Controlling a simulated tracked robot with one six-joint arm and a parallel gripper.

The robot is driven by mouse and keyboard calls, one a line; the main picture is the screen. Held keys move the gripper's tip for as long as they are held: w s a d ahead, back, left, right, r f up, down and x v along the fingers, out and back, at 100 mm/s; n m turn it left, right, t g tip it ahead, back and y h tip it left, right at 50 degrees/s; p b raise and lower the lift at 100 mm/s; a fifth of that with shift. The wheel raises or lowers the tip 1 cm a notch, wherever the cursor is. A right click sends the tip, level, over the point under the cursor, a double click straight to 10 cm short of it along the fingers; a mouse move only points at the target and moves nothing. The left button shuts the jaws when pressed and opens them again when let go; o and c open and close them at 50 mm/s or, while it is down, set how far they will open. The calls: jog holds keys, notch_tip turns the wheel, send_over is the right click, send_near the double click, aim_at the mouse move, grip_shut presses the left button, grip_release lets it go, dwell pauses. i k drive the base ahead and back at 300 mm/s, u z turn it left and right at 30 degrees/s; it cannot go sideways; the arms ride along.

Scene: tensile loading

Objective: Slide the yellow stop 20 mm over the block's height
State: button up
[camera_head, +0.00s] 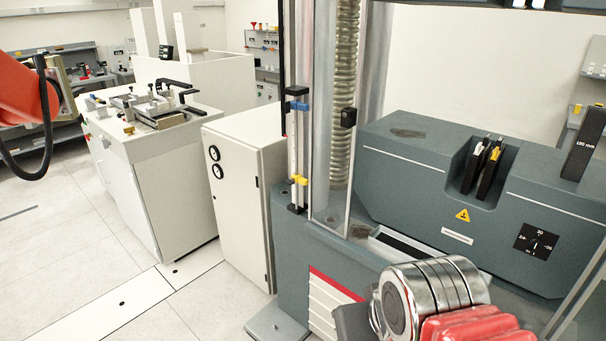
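The yellow stop (299,180) sits low on a thin upright scale rod at the left side of the test machine's column. A blue stop (298,105) sits well above it on the same rod. Black pieces are on the rod just above the blue stop and below the yellow one. A dark upright block (584,145) with a label that seems to read 100 mm stands on the grey machine housing at the right. An orange-red part at the left edge, with a black cable and a metal plate, looks like my arm. No gripper fingertips show.
A ribbed screw column (343,100) stands right of the rod. A chrome cylinder (427,295) with red parts fills the lower right foreground. Dark tools sit in a housing recess (482,165). A white cabinet (240,190) stands left of the rod. The floor at lower left is clear.

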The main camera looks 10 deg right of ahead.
aim_at(298, 179)
jog(key=u, duration=0.25)
jog(key=i, duration=0.75)
jog(key=u, duration=0.9)
jog(key=i, duration=0.65)
jog(key=u, duration=0.45)
